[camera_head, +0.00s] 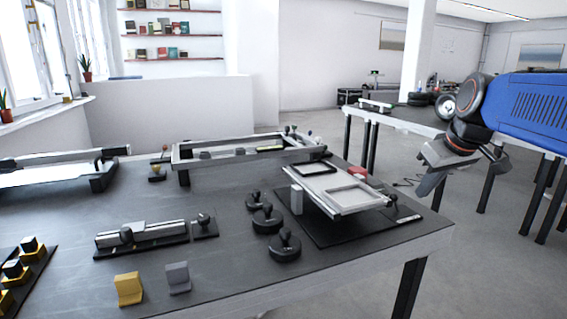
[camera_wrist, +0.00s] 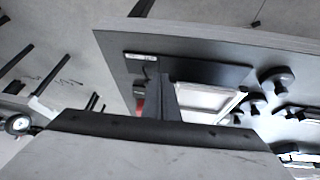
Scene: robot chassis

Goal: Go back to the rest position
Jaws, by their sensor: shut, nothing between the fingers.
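My gripper (camera_head: 432,180) is at the right in the head view, past the right edge of the dark table (camera_head: 345,262) and above floor level. It is shut and holds nothing. In the wrist view my gripper fingers (camera_wrist: 165,98) show as a dark wedge in the middle. Behind them the table's edge (camera_wrist: 200,32) and a black mat (camera_wrist: 185,70) with a light frame appear. My gripper is apart from everything on the table.
A tilted light frame (camera_head: 335,189) stands on the table's right part, near my gripper. Several black knobbed discs (camera_head: 284,247) lie left of it. Yellow (camera_head: 128,289) and grey (camera_head: 178,278) blocks sit at the front. Open floor (camera_head: 480,270) lies right of the table.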

